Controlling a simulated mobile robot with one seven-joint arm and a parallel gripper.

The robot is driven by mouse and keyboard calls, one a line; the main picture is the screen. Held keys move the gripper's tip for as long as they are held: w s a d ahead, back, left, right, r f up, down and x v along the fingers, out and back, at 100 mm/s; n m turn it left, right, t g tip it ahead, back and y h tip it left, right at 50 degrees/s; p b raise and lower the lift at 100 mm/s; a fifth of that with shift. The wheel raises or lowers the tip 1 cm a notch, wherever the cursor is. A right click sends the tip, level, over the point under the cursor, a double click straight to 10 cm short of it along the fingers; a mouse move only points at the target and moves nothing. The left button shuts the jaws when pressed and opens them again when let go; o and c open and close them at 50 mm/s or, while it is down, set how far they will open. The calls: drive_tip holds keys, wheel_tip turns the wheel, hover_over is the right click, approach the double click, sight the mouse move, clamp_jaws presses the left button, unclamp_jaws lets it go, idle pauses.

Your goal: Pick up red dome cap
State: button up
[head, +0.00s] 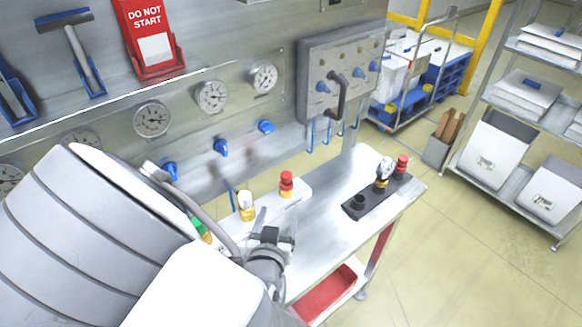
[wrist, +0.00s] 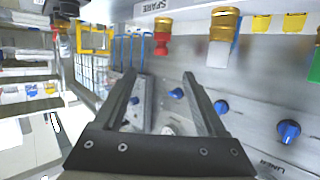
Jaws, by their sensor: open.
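A red dome cap (head: 286,184) with a brass band stands upright on a pale block on the metal bench. In the wrist view, which looks upside down, a red cap (wrist: 162,42) hangs under brass near the SPARE label. My gripper (head: 274,222) is open and empty, in front of the block. In the wrist view its two fingers (wrist: 160,78) are spread with the red cap beyond the tips, not between them. A second red-topped piece (head: 402,162) stands at the right end of the black tray (head: 372,201).
A white-topped brass piece (head: 245,205) and a green piece (head: 198,226) stand left of the red cap, close to my gripper. A wall panel with gauges (head: 211,96) and blue valves (head: 221,148) rises behind. Bare bench lies between the block and the black tray.

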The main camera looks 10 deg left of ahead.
sight(285, 179)
drive_tip(key=p+x, duration=0.1)
drive_tip(key=x, duration=1)
drive_tip(key=shift+w+f, duration=0.1)
drive_tip(key=shift+w, duration=0.2)
drive_tip(key=x, duration=0.2)
drive_tip(key=r+p+x, duration=0.1)
drive_tip(key=x, duration=0.1)
drive_tip(key=shift+w+a+f, duration=0.1)
drive_tip(key=shift+w+a, duration=0.1)
drive_tip(key=shift+w, duration=0.25)
drive_tip(key=shift+w+f, duration=0.15)
drive_tip(key=shift+w, duration=0.25)
clamp_jaws()
